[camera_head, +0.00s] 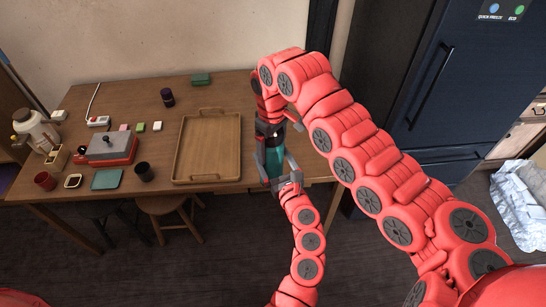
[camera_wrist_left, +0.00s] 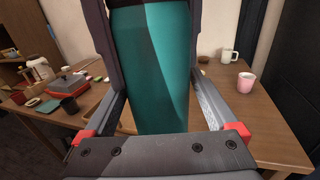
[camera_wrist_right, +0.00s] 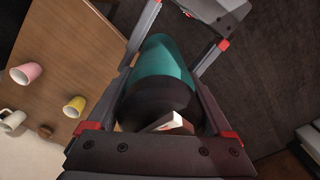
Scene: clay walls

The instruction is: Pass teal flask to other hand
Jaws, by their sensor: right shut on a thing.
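The teal flask (camera_head: 274,158) hangs in the air beside the table's right edge, its dark end up and its teal end down. My right gripper (camera_head: 270,130) is shut on its dark upper part, which fills the jaws in the right wrist view (camera_wrist_right: 160,95). My left gripper (camera_head: 278,172) comes up from below with its fingers open on either side of the teal lower part. In the left wrist view the teal body (camera_wrist_left: 155,70) stands between the left fingers, with dark finger parts beside its upper portion.
The wooden table (camera_head: 230,90) holds a tray (camera_head: 208,147), a grey and red appliance (camera_head: 108,149) and several small items. A pink mug (camera_wrist_left: 246,82) and a white mug (camera_wrist_left: 230,56) stand towards its right end. A dark fridge (camera_head: 440,80) stands at the right.

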